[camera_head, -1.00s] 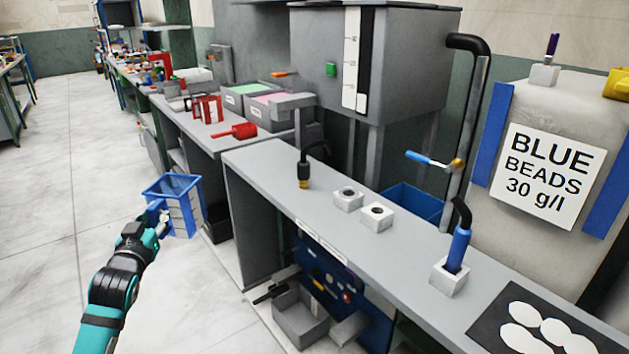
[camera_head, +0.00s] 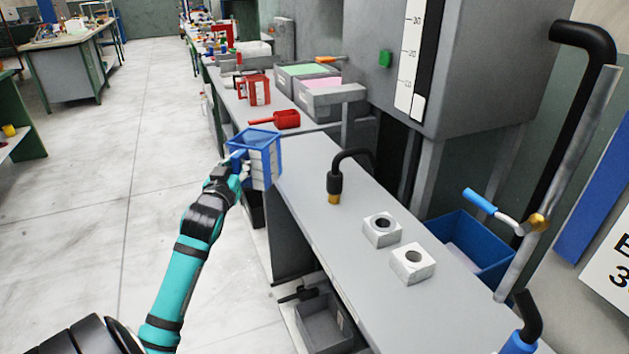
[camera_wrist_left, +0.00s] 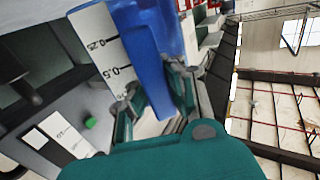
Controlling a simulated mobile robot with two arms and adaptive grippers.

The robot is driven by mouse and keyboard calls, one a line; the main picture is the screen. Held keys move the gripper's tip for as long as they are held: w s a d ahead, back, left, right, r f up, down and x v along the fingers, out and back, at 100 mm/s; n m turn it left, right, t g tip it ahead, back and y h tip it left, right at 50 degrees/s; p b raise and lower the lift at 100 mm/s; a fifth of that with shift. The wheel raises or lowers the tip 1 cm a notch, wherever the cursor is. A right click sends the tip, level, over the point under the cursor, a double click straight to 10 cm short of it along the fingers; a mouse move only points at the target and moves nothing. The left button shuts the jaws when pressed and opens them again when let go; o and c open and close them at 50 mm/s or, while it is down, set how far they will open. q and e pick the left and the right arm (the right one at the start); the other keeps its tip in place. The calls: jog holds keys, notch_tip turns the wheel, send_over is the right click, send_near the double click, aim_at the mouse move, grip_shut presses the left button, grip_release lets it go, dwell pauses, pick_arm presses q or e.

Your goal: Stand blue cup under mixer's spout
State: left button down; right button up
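The blue cup (camera_head: 264,160) is square and open-topped, with a white scale strip on its side. My left gripper (camera_head: 238,170) is shut on the cup's handle and holds it roughly upright, at the far left corner of the grey bench. In the left wrist view, the blue handle (camera_wrist_left: 148,70) sits between the fingers and the white scale (camera_wrist_left: 100,48) shows beside it. The large grey mixer tank (camera_head: 470,70) has a level scale and a green button. My right gripper is out of view.
A black hose with brass tip (camera_head: 335,185) and two white blocks with holes (camera_head: 413,264) stand on the bench (camera_head: 330,240). A red scoop (camera_head: 280,120), red jug (camera_head: 256,89) and lidded bins (camera_head: 320,92) lie beyond the cup. Floor at left is clear.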

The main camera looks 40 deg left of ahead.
aim_at(276, 153)
pick_arm(q)
jog(key=w+d, duration=0.5)
jog(key=shift+w+d+f, duration=0.2)
jog(key=shift+d+f, duration=0.05)
jog(key=w+d+f, duration=0.1)
jog(key=f, duration=0.1)
jog(key=w+d+f, duration=0.1)
jog(key=w+d, duration=0.1)
jog(key=shift+w+d+f, duration=0.2)
jog(key=shift+w+f, duration=0.05)
jog(key=shift+f, duration=0.3)
jog(key=c, duration=1.5)
grip_release()
jog(key=shift+f, duration=0.1)
jog(key=shift+o, duration=0.2)
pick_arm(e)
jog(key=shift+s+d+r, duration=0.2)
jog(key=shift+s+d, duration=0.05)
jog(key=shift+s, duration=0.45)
